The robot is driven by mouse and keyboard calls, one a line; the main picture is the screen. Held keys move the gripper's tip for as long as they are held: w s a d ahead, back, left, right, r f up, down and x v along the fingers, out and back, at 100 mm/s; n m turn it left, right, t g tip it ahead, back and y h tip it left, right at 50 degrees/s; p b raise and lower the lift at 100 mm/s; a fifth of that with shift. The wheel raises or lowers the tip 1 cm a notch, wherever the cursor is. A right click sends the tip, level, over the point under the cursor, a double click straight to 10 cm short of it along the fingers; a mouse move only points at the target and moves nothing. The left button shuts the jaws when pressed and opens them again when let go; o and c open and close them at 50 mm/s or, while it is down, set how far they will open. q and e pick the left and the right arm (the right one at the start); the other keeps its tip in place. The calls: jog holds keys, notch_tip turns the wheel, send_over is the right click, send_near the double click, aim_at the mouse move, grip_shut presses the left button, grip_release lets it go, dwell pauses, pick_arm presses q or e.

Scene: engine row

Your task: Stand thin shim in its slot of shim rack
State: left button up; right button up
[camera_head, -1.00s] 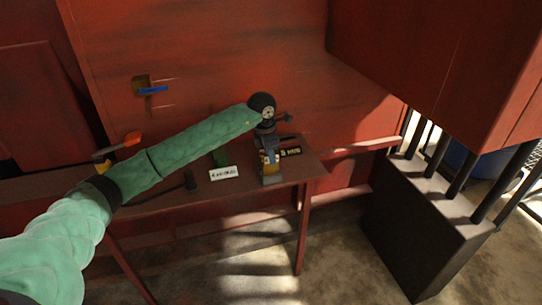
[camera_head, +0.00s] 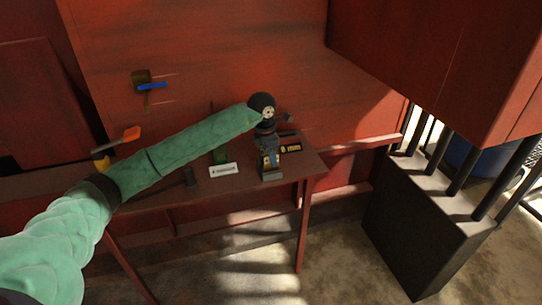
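My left arm reaches in from the left, and my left gripper (camera_head: 269,166) points down over the right end of the red-brown bench (camera_head: 308,165). A small grey-tan block (camera_head: 271,177) shows at its fingertips; I cannot tell whether it is part of the gripper or a thing below it. Whether the fingers are open or shut is too small to see. A dark plate with yellowish lettering (camera_head: 290,148) lies just right of the gripper. I cannot make out the thin shim or the shim rack for certain. My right gripper is out of view.
A white label (camera_head: 223,170) stands left of the gripper, with a green thing (camera_head: 220,155) behind it. A black block with posts (camera_head: 420,225) stands right of the bench.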

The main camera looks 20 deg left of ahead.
pick_arm(q)
jog(key=shift+a+r, duration=0.1)
jog(key=shift+r, duration=0.4)
jog(key=r, duration=0.2)
jog(key=r+b, duration=0.1)
jog(key=r, duration=0.1)
jog(key=r+b, duration=0.1)
jog(key=r, duration=0.1)
jog(key=shift+s+a+r, duration=0.35)
